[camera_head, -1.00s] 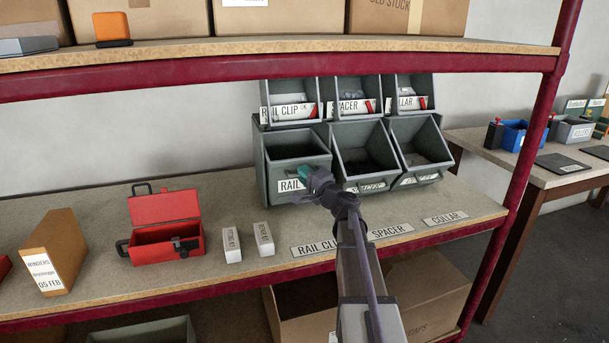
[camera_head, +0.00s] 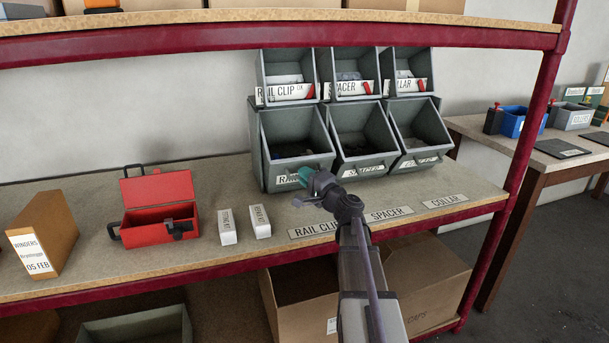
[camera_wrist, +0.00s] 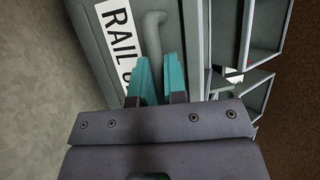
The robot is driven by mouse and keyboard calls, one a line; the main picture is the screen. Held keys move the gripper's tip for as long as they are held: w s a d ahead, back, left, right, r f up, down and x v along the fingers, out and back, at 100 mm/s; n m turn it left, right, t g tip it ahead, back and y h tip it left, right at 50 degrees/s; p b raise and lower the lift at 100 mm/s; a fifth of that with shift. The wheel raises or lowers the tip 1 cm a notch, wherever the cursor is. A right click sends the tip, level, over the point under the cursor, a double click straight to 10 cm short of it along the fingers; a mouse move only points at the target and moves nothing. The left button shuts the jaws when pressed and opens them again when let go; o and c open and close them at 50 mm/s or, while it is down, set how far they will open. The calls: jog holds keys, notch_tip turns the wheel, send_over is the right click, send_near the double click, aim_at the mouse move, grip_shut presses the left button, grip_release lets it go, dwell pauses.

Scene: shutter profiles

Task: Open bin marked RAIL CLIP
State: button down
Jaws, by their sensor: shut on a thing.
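The lower-left grey bin (camera_head: 265,162) is tilted forward, with its open top and dark inside showing. Its front label is mostly hidden in the head view; in the wrist view the label (camera_wrist: 118,22) reads "RAIL C" before it is cut off. My gripper (camera_head: 306,176) is at the front of this bin. In the wrist view its teal fingers (camera_wrist: 151,68) are shut at the bin's grey handle (camera_wrist: 153,32). The exact contact on the handle is partly hidden by the fingers.
The lower SPACER bin (camera_head: 367,165) and COLLAR bin (camera_head: 420,158) stand tilted open to the right. An upper bin (camera_head: 288,70) is marked RAIL CLIP with a smaller suffix. A red toolbox (camera_head: 160,222) and white boxes (camera_head: 228,227) stand on the shelf to the left.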

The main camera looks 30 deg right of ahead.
jog(key=shift+s+f+b, duration=0.3)
jog(key=shift+f+b, duration=0.3)
jog(key=shift+f, duration=0.25)
jog(key=c, duration=1.2)
grip_release()
jog(key=shift+o, duration=0.2)
jog(key=b+v, duration=0.2)
jog(key=v, duration=0.8)
jog(key=shift+s+f, duration=0.2)
jog(key=shift+s, duration=0.2)
